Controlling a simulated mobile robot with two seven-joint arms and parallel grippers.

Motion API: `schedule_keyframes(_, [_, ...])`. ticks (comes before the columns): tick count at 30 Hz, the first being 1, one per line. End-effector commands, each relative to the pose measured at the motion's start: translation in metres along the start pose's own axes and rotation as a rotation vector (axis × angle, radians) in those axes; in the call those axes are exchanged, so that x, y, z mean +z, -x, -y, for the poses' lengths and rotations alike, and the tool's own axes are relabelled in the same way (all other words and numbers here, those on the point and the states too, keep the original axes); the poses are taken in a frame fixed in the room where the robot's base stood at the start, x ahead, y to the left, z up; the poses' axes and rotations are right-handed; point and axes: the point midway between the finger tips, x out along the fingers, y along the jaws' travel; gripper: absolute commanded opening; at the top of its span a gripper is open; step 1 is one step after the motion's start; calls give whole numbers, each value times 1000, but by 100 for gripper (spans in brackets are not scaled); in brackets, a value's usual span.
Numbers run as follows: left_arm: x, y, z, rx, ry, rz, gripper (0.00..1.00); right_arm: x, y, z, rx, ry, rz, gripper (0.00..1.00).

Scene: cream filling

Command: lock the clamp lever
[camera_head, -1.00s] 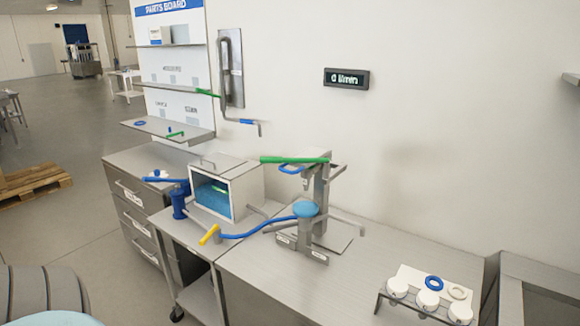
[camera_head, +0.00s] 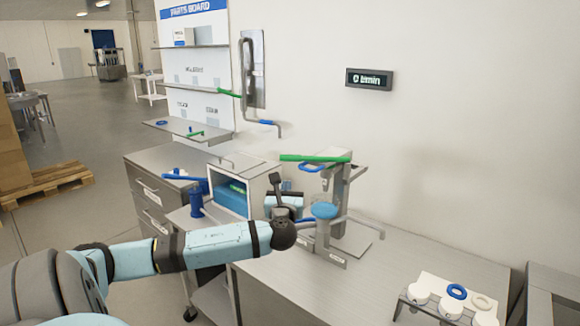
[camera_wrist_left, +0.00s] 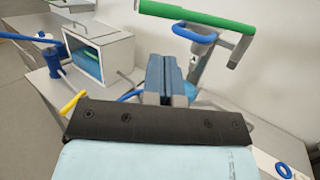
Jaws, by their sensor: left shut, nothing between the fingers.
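A metal stand (camera_head: 338,205) on the bench carries a long green-handled lever (camera_head: 315,158), roughly level at its top, with a blue loop (camera_head: 312,168) below. The lever is large at the top of the left wrist view (camera_wrist_left: 195,18). I cannot tell for sure that this is the clamp lever. A light-blue disc (camera_head: 325,210) sits lower on the stand. My left gripper (camera_head: 287,203) is shut and empty, in front and left of the stand, below the lever. Its fingers (camera_wrist_left: 165,78) hide part of the stand in the left wrist view. My right gripper is not in view.
An open-fronted white box (camera_head: 232,188) stands left of the gripper. A blue post with a handle (camera_head: 196,200) is beside it. A yellow-tipped handle (camera_wrist_left: 76,101) shows in the left wrist view. A rack with white cups (camera_head: 450,304) is front right. Bench between is clear.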

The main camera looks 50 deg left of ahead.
Motion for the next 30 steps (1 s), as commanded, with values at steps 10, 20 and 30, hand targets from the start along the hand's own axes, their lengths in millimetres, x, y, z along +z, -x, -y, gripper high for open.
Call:
schedule_keyframes(10, [2, -75, 0, 2, 3, -2, 0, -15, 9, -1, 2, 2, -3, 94])
schedule_keyframes(20, [0, -117, 0, -1, 3, -3, 0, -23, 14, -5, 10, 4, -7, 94])
schedule_keyframes(30, [-2, -121, 0, -2, 3, -4, 0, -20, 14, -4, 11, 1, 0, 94])
